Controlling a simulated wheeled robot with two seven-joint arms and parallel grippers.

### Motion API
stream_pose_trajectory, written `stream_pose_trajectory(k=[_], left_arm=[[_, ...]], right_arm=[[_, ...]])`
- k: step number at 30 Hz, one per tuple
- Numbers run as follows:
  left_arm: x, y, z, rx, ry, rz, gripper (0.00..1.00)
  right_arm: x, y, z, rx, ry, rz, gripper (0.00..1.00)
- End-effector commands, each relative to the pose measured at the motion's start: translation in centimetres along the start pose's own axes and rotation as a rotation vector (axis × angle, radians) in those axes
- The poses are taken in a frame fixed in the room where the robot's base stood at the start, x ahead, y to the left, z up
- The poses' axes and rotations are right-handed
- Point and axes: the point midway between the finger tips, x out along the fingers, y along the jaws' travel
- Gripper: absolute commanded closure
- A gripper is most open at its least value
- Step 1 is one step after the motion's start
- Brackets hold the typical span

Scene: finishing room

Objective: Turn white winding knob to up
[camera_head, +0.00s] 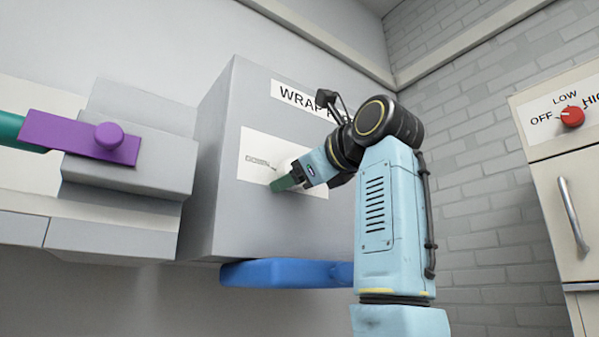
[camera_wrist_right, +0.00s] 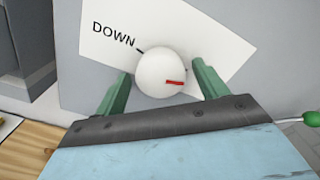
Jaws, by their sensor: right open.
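The white winding knob (camera_wrist_right: 158,74) is round with a short red mark right of its centre in the right wrist view. It sits on a white label plate (camera_wrist_right: 100,22) with the word DOWN and a tick at the knob's upper left. In the head view the plate (camera_head: 255,144) is on a grey box, and my gripper mostly hides the knob. My right gripper (camera_head: 282,184) is open, its green fingers on either side of the knob. I cannot tell if they touch it. No UP label is readable. My left gripper is not in view.
The grey box (camera_head: 225,120) carries a partly hidden WRAP sign (camera_head: 292,98). A blue bar (camera_head: 275,273) is below it. A purple plate with a round knob (camera_head: 108,136) stands out at left. A cabinet with a red dial (camera_head: 572,117) and handle is at right.

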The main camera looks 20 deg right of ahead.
Motion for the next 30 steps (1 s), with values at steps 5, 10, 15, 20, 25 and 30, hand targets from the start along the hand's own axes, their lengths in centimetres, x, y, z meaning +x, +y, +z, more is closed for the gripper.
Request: stream_pose_trajectory(k=[5,10,15,20,25,30], left_arm=[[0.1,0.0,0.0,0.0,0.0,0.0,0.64],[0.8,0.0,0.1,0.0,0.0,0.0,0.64],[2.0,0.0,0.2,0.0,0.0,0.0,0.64],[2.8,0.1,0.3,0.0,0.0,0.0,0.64],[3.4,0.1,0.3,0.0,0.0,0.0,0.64],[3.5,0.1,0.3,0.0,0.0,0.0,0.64]], right_arm=[[-0.2,-0.1,0.1,-0.001,-0.002,-0.003,0.28],[-2.0,0.0,0.0,-0.001,-0.005,-0.006,0.28],[-5.8,0.1,-0.1,-0.001,-0.006,-0.007,0.28],[-9.3,0.1,0.0,-0.001,-0.005,-0.005,0.28],[-12.1,0.0,0.0,0.0,-0.003,-0.004,0.28],[-13.3,0.0,0.0,0.0,-0.001,-0.001,0.28]])
